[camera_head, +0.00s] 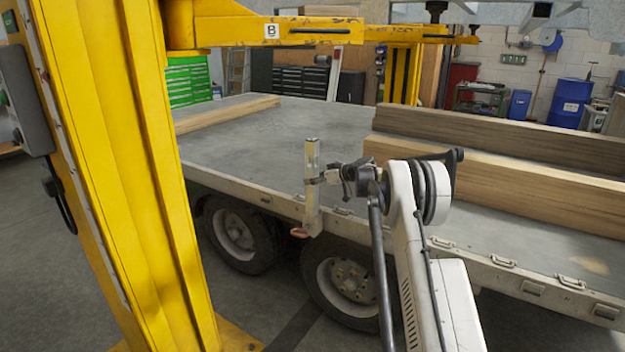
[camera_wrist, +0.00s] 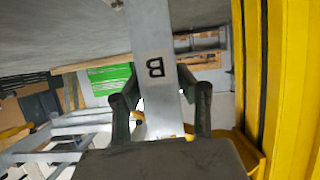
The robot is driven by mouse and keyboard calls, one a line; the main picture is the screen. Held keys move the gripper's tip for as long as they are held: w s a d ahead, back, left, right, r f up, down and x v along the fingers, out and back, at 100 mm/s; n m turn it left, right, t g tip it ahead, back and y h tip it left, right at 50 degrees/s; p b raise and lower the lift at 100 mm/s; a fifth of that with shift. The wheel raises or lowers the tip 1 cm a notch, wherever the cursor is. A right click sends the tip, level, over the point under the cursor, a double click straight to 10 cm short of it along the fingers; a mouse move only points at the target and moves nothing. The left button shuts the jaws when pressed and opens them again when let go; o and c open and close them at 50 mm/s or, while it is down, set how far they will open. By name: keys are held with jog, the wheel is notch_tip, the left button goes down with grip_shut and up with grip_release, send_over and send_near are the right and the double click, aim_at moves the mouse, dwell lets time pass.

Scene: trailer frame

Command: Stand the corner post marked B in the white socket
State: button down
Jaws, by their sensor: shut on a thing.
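A pale metal corner post (camera_head: 312,160) stands upright at the near side edge of the trailer in the head view. The black letter B shows on the post (camera_wrist: 152,100) in the wrist view. My gripper (camera_head: 322,180) is shut around the post at about mid-height, with one finger on each side in the wrist view (camera_wrist: 160,88). The post's lower part lies against the trailer's side rail, near a small red handle (camera_head: 299,233). I cannot make out the white socket clearly, nor tell whether the post's foot is seated in it.
A yellow column (camera_head: 130,180) stands close at the left, with a yellow beam (camera_head: 330,30) overhead bearing a B sign. Thick timber beams (camera_head: 500,185) lie on the right of the trailer deck (camera_head: 250,135). The deck's middle is clear. Trailer wheels (camera_head: 345,280) are below.

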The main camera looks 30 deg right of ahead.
dwell(0.4)
jog(key=c, duration=1.2)
grip_release()
jog(key=shift+o, duration=0.2)
jog(key=v, duration=1.2)
jog(key=shift+a+r, duration=0.1)
